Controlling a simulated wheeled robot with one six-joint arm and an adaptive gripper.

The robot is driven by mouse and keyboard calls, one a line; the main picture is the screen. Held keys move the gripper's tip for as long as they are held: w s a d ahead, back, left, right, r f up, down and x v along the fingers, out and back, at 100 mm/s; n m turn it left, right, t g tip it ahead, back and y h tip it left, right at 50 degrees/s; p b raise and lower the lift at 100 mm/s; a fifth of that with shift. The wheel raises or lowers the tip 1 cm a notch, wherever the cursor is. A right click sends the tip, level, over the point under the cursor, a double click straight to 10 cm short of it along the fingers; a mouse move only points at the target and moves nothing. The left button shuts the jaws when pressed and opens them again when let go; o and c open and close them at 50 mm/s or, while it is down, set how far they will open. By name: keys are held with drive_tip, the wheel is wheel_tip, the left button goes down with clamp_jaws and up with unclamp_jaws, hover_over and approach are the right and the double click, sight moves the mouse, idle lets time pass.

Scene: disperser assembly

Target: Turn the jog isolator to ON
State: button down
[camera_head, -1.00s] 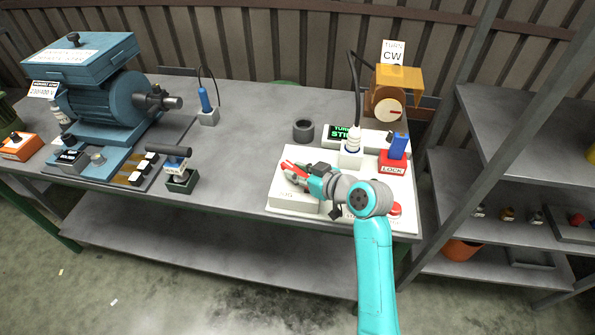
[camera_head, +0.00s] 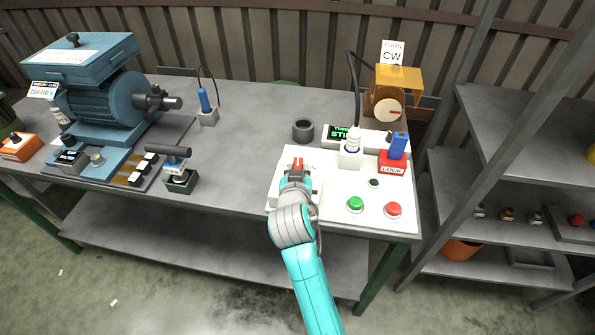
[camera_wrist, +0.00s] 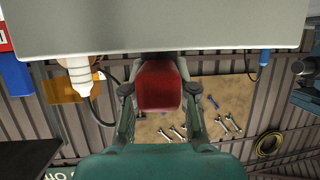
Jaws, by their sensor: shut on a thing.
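The jog isolator's red handle (camera_head: 297,161) shows just beyond my gripper (camera_head: 296,174), over the left part of the white control panel (camera_head: 335,212). It points away from me, toward the back of the table. In the wrist view the red handle (camera_wrist: 158,85) sits between the two fingers of my gripper (camera_wrist: 158,92), which is shut on it. My gripper and arm hide most of the isolator's body and its ON/OFF markings.
A green button (camera_head: 355,204), a red button (camera_head: 393,209) and a small black knob (camera_head: 374,183) are right of my gripper. A white plug (camera_head: 351,143) and a red LOCK block (camera_head: 392,168) stand behind them. A dark ring (camera_head: 303,130) lies behind my gripper.

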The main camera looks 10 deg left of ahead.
drive_tip(key=shift+f+m+h, duration=0.1)
drive_tip(key=shift+m+h, duration=0.7)
drive_tip(key=shift+h, duration=0.1)
drive_tip(key=c, duration=0.9)
unclamp_jaws()
drive_tip(key=shift+s, duration=0.1)
drive_tip(key=v, duration=1.2)
drive_tip(key=shift+a, duration=0.1)
